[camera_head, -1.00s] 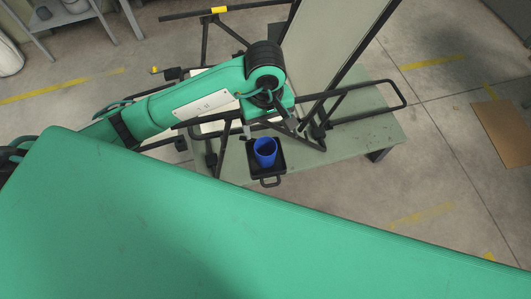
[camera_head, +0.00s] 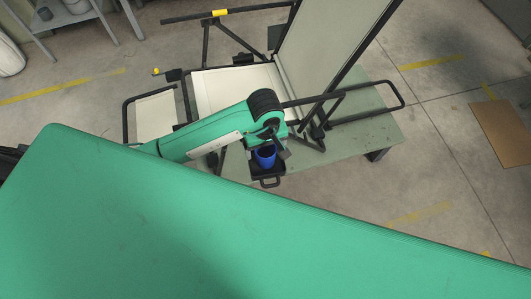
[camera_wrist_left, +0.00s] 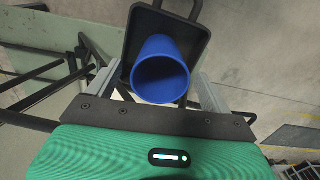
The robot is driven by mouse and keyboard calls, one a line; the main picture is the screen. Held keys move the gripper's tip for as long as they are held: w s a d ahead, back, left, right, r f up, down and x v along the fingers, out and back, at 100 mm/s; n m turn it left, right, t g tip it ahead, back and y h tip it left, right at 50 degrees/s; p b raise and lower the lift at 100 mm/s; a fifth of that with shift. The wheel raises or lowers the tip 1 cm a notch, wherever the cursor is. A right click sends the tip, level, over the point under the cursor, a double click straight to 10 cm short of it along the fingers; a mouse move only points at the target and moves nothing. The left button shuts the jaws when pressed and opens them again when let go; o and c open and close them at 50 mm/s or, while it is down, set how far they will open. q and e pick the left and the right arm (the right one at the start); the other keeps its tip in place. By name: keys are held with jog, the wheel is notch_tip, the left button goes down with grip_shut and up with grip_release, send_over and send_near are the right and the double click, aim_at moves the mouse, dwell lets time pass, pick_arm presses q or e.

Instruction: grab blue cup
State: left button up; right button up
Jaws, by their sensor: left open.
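The blue cup (camera_head: 265,157) stands in a small black tray (camera_head: 272,181) with a handle, near the front edge of the green table. It also shows in the left wrist view (camera_wrist_left: 160,69), its open mouth facing the camera. My right gripper is not in view.
The folding lounger (camera_head: 238,88) with its black frame stands on and behind the green table (camera_head: 350,140). A frame bar passes close to my left wrist. A brown board (camera_head: 505,132) lies on the floor at right. A grey shelf (camera_head: 75,14) stands at the back left.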

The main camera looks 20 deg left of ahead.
aim_at(265, 156)
pick_arm(q)
jog(key=shift+f, duration=1.35)
jog(key=shift+c, duration=0.4)
jog(key=c, duration=0.9)
jog(key=shift+c, duration=0.2)
jog(key=shift+r, duration=0.15)
